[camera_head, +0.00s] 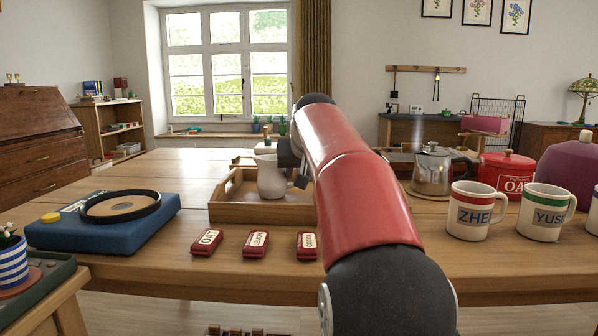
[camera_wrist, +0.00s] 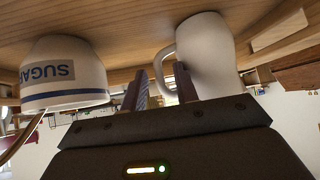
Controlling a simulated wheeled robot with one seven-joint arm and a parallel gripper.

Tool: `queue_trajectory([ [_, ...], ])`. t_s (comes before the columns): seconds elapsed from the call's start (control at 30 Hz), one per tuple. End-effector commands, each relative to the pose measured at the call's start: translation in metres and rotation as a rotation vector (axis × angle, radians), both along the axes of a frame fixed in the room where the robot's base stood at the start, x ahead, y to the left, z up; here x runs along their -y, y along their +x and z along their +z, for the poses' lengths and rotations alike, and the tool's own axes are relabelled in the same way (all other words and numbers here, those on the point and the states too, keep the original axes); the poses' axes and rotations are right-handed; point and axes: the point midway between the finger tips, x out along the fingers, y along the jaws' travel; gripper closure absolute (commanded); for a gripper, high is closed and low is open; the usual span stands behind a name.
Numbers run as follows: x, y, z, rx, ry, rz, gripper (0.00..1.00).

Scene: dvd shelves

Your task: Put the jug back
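The white jug (camera_head: 270,178) stands upright in the wooden tray (camera_head: 222,206) in the head view. In the wrist view, which is upside down, the jug (camera_wrist: 212,58) is right of centre with its handle toward the fingers. My gripper (camera_wrist: 160,88) is open at the handle. One finger appears within the handle's loop and the other outside it, with a gap still visible. In the head view my gripper (camera_head: 291,158) is just right of the jug and partly hidden by my arm.
A SUGAR bowl (camera_wrist: 62,75) is close by at left in the wrist view. A blue device (camera_head: 105,222) is left. A metal pot (camera_head: 432,172), red canister (camera_head: 505,175) and mugs (camera_head: 476,210) stand right.

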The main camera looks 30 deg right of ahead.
Motion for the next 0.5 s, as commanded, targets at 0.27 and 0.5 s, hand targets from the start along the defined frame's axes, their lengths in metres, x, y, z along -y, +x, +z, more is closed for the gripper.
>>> queue_trajectory([
  [0.27, 0.0, 0.0, 0.001, 0.0, 0.0, 0.0, 0.69],
  [0.5, -0.006, -0.017, 0.022, 0.003, -0.002, -0.001, 0.69],
])
